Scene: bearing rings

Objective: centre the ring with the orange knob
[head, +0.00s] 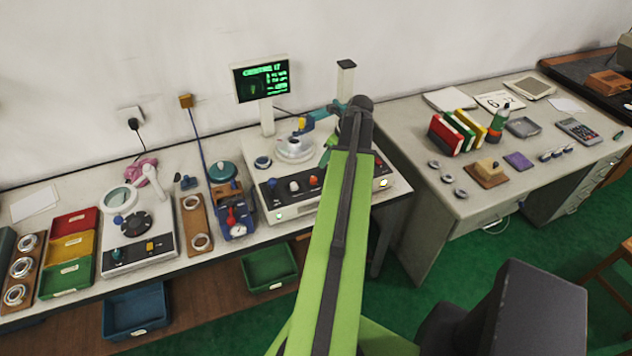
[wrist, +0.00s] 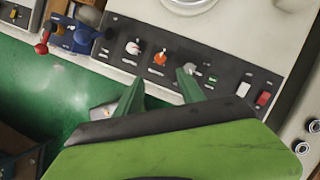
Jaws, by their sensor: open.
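The orange knob (head: 313,181) is on the dark front panel of the measuring machine (head: 335,205). In the wrist view the orange knob (wrist: 160,58) lies just beyond and between my fingertips, apart from them as far as I can tell. My gripper (wrist: 160,82) is open and empty, with green fingers on either side of the knob's line. In the head view my arm hides most of the gripper. The metal ring (head: 294,148) sits on the machine's round table; in the wrist view only the round table's lower edge (wrist: 190,5) shows. Whether the ring is centred cannot be told.
A white knob (wrist: 133,47) is left of the orange one; a grey knob sits by the right fingertip. Red and white switches (wrist: 263,98) are further right. A lit display (head: 262,80) stands behind. A blue fixture with a red knob (head: 232,220) stands left.

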